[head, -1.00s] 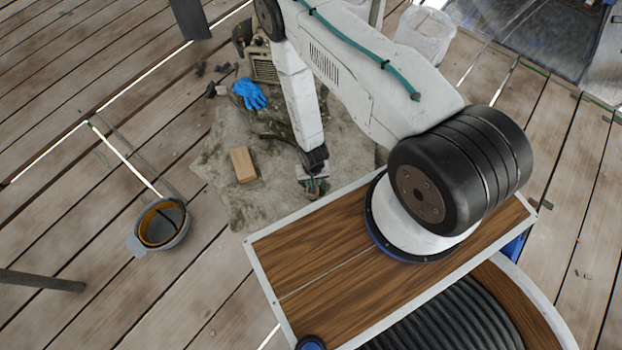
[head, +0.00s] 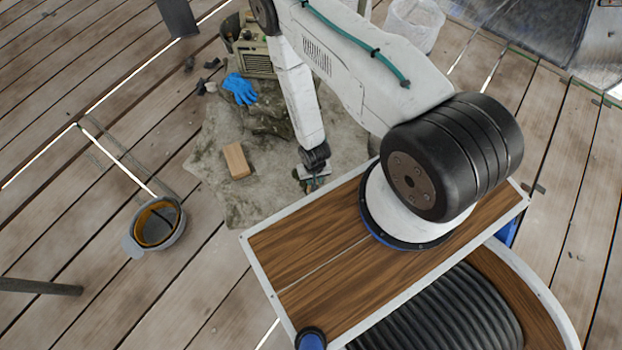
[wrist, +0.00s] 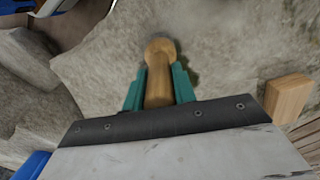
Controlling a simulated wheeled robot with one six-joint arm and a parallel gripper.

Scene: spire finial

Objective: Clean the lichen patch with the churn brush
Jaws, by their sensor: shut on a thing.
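My gripper (wrist: 158,78) shows teal fingers in the wrist view, shut on a wooden handle with a rounded end, which I take to be the churn brush (wrist: 160,48). Its bristles are not visible. In the head view my gripper (head: 315,184) is low over the grey stone-like sheet (head: 240,203), just beyond the wood-topped box; the brush cannot be made out there. In the wrist view the same pale, rough surface (wrist: 235,45) lies below the handle. I cannot tell whether the brush touches it.
A wooden block (head: 236,160) lies left of my gripper and also shows in the wrist view (wrist: 288,97). A blue glove (head: 240,89) and a greenish box (head: 257,57) lie farther back. A bucket (head: 157,224) stands at left. A white bag (head: 413,25) is at back right.

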